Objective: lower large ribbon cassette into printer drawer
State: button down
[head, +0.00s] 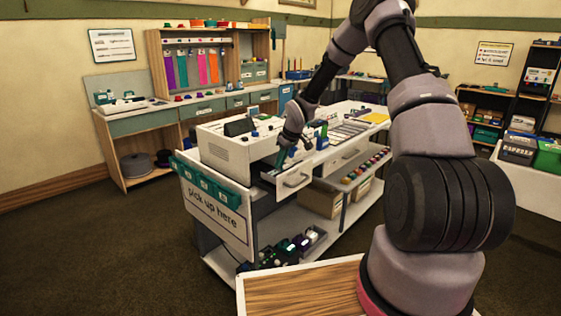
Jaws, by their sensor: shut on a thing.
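The printer (226,153) is a white box-shaped machine on top of the cart. Beside it on the right, a white drawer front with a handle (297,181) stands out from the cart, with a dark interior behind it. My gripper (284,148) points down over this drawer, next to the printer's right end. It is shut on a small dark teal piece (280,158), which seems to be the ribbon cassette. The piece is just above or partly inside the drawer; I cannot tell which. The fingers are small and partly hidden by my wrist.
Small blue and green items (321,136) stand close right of my gripper. A wooden-topped surface (300,290) lies in front.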

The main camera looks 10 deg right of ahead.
jog(key=shift+f, duration=0.85)
jog(key=shift+f, duration=0.1)
jog(key=c, duration=0.8)
grip_release()
jog(key=shift+c, duration=0.2)
jog(key=v, duration=1)
jog(key=shift+r, duration=0.4)
jog(key=shift+s, duration=0.1)
